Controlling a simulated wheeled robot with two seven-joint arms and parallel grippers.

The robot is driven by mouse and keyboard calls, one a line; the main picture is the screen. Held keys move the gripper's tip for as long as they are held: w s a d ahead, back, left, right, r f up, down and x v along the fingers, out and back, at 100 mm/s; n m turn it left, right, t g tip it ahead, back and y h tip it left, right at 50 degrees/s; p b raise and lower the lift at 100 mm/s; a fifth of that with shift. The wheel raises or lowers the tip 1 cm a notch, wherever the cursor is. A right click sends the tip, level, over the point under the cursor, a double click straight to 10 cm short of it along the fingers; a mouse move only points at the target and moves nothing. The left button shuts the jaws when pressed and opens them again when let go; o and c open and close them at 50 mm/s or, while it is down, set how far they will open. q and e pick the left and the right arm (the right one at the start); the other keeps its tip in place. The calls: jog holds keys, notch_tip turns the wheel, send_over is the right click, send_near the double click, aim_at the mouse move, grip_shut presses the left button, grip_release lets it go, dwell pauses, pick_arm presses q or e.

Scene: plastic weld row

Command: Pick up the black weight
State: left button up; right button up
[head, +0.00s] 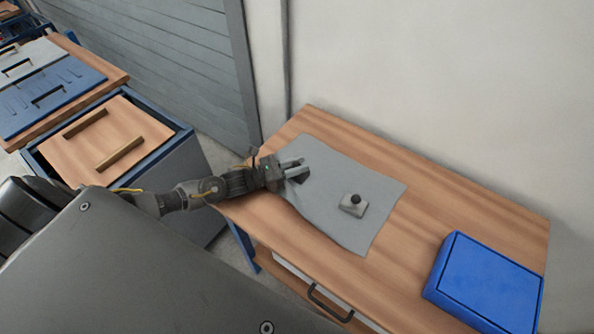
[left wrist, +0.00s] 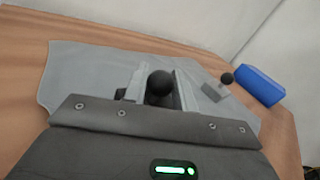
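The black weight (head: 301,177) is a small dark block on the grey mat (head: 330,165), partly hidden by my left gripper (head: 296,172). In the left wrist view its round black knob (left wrist: 159,83) shows between the two fingers of my left gripper (left wrist: 160,88). The fingers are apart, one on each side of the knob. I cannot tell whether they touch the weight. My right gripper is in neither view.
A light grey block with a black knob (head: 353,205) sits farther right on the mat. A blue box (head: 487,283) stands at the table's right end. Bare wood lies between mat and box. A cabinet with a wooden board and two bar handles (head: 104,139) stands at left.

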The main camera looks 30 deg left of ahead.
aim_at(297, 162)
pick_arm(q)
grip_shut()
jog(key=shift+r, duration=0.1)
jog(key=shift+w, duration=0.1)
jog(key=shift+r, duration=0.45)
notch_tip(297, 162, up, 2)
jog(key=shift+b, duration=0.75)
jog(key=s+a+r+b, duration=0.2)
jog(key=s+a+r, duration=0.1)
jog(key=s+r, duration=0.7)
jog(key=s, duration=0.3)
jog(key=shift+s+a, duration=0.25)
jog(key=shift+a, duration=0.15)
